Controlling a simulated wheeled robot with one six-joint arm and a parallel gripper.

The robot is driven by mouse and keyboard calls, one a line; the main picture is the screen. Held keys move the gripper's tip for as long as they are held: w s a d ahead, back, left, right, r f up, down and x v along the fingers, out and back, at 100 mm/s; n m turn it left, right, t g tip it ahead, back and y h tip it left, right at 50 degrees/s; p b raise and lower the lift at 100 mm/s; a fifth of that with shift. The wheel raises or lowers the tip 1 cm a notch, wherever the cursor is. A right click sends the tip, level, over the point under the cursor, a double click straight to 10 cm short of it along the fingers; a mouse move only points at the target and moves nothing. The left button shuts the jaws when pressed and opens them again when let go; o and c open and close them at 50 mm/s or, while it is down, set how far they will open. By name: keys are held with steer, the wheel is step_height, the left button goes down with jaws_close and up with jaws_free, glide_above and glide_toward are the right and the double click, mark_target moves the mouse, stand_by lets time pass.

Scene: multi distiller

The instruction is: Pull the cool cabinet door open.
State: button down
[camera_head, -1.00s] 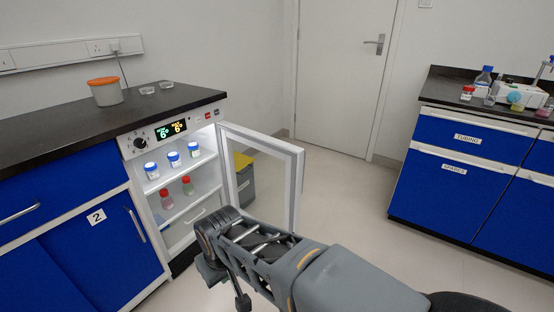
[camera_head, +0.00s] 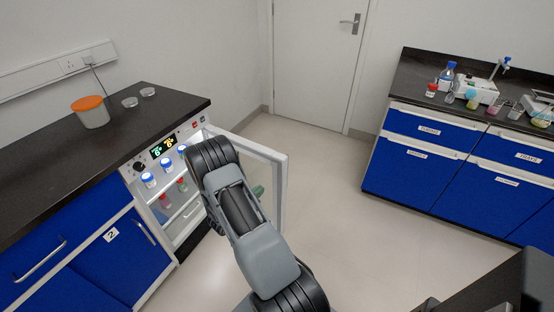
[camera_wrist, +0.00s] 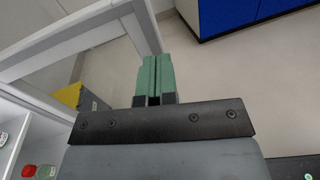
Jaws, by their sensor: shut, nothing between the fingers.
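The cool cabinet (camera_head: 132,171) is white with a lit display and stands under the left bench. Its glass door (camera_head: 284,190) stands wide open, swung out to the right. In the wrist view the white door frame (camera_wrist: 75,42) crosses the upper left. My gripper (camera_wrist: 155,62) has green fingers, shut together and empty, beside the free edge of the door. I cannot tell whether they touch it. In the head view my arm hides part of the interior and door, and a bit of green finger shows by the glass. Blue-capped bottles (camera_head: 149,180) stand on the upper shelf.
A blue cupboard (camera_head: 120,255) is left of the cabinet. An orange-lidded tub (camera_head: 92,112) and dishes sit on the dark bench top. A yellow-topped bin (camera_wrist: 70,95) stands behind the door. Floor is clear towards the right blue drawers (camera_head: 425,165).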

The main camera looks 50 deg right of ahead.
steer(key=f+n+t, duration=0.1)
steer(key=n+t, duration=0.1)
steer(key=p, duration=0.2)
glide_toward(280, 167)
steer(key=shift+n+t, duration=0.3)
steer(key=d, duration=0.5)
steer(key=w+d, duration=0.1)
steer(key=d, duration=0.1)
steer(key=shift+d, duration=0.25)
steer(key=shift+w, duration=0.1)
